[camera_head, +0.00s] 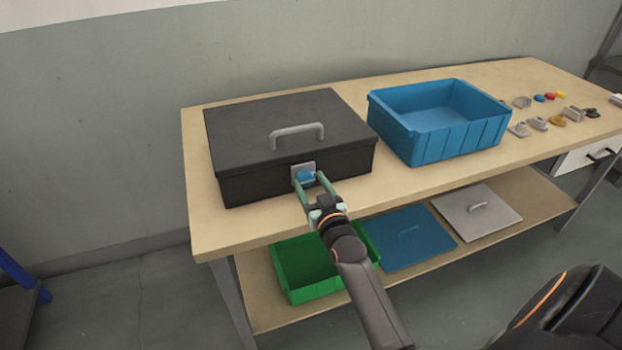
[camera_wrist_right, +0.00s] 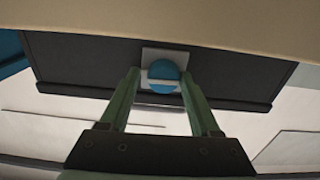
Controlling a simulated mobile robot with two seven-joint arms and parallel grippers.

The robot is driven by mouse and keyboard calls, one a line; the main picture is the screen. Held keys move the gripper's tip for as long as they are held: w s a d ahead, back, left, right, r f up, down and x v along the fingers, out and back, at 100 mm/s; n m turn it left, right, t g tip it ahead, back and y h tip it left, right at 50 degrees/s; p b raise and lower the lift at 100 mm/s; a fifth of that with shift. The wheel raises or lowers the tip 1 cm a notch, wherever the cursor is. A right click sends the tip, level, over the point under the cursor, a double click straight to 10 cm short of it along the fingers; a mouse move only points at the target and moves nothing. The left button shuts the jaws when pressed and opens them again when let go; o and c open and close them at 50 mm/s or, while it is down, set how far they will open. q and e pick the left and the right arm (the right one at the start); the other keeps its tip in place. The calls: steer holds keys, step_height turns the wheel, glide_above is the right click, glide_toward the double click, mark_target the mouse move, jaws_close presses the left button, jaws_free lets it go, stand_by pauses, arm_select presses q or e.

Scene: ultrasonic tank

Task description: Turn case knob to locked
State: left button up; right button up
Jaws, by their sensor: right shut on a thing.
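The case (camera_head: 255,147) is a dark grey box with a closed lid and a light grey handle (camera_head: 296,134), on the left part of the workbench. Its blue round knob (camera_head: 306,175) sits on a light grey plate on the front face. In the right wrist view the knob (camera_wrist_right: 163,75) shows a pale bar running across it, roughly level in that picture. My right gripper (camera_head: 308,182) is at the front of the case, its two green fingers on either side of the knob, shut on it. The fingertips partly hide the knob's sides. My left gripper is not in view.
A blue open bin (camera_head: 437,130) stands right of the case on the workbench (camera_head: 230,238). Several small parts lie at the bench's right end. A green bin (camera_head: 308,293), a blue lid (camera_head: 402,238) and a grey lid (camera_head: 477,211) are on the lower shelf.

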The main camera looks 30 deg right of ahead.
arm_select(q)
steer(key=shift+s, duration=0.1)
arm_select(e)
steer(key=shift+a+f, duration=0.25)
steer(key=shift+a, duration=0.2)
steer(key=o, duration=1.2)
steer(key=shift+w, duration=0.1)
steer(key=shift+r, duration=0.1)
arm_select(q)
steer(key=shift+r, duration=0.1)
arm_select(e)
steer(key=shift+d+r, duration=0.15)
